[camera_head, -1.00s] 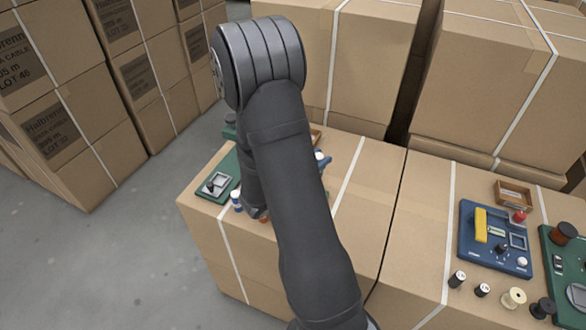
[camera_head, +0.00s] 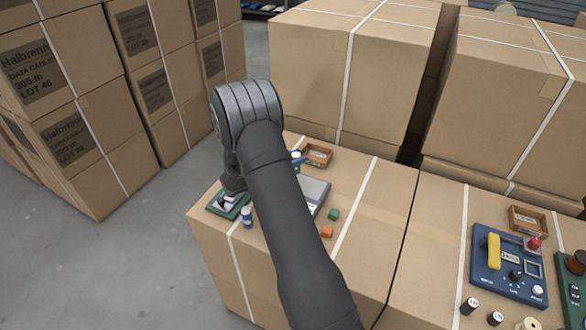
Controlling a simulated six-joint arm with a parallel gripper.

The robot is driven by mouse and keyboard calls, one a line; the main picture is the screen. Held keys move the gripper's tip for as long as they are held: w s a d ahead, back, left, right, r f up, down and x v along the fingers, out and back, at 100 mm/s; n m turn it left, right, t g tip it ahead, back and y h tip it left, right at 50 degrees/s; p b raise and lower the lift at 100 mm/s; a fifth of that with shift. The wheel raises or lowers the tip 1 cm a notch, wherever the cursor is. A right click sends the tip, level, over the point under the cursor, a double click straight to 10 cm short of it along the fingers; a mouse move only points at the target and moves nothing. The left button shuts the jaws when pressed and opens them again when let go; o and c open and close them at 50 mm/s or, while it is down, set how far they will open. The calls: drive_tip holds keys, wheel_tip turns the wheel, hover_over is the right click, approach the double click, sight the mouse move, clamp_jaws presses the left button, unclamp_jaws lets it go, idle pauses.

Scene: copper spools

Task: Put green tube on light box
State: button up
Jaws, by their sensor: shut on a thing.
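My gripper (camera_head: 232,184) is at the back left of the near-left carton, low over the green board (camera_head: 216,209). My arm hides most of it. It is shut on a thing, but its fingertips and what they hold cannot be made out. I cannot pick out a green tube. A flat grey box (camera_head: 316,193) lies right of my forearm, partly hidden by it; I cannot tell whether it is the light box. A small green block (camera_head: 333,214) and an orange block (camera_head: 327,232) lie to its right.
A blue-and-white cylinder (camera_head: 247,216) stands beside the green board. A small brown tray (camera_head: 317,155) is behind the grey box. The right carton bears a blue panel (camera_head: 507,270), another tray (camera_head: 528,220) and several spools. Tall cartons (camera_head: 350,75) stand behind. The left carton's right part is clear.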

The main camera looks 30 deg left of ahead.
drive_tip(key=shift+a+f, duration=0.4)
drive_tip(key=shift+a, duration=0.15)
drive_tip(key=shift+f, duration=1.95)
drive_tip(key=shift+f, duration=0.1)
drive_tip(key=o, duration=1)
drive_tip(key=v, duration=0.7)
drive_tip(key=shift+s+a, duration=0.15)
drive_tip(key=shift+s, duration=0.1)
